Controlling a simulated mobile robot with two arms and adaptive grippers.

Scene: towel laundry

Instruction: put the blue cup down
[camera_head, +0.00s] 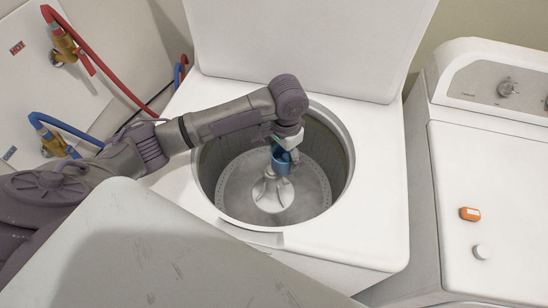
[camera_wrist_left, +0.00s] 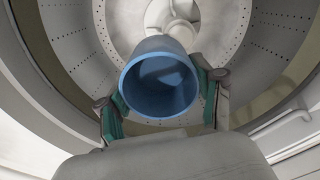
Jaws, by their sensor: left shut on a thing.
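The blue cup (camera_head: 281,162) is over the open washer drum in the head view, in front of the top of the agitator. In the left wrist view the cup (camera_wrist_left: 160,82) shows its open mouth toward the camera, and its inside looks empty. My left gripper (camera_head: 284,143) is shut on the cup, pointing down into the drum opening. In the left wrist view its two fingers (camera_wrist_left: 163,100) with green pads sit on either side of the cup. My right gripper is not in view.
The top-loading washer (camera_head: 375,200) has its lid (camera_head: 310,45) raised. The agitator (camera_head: 272,192) stands in the drum (camera_head: 235,190). A dryer (camera_head: 500,200) at right carries an orange item (camera_head: 470,214) and a white knob-like item (camera_head: 482,251). A pale panel (camera_head: 150,250) fills the lower left.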

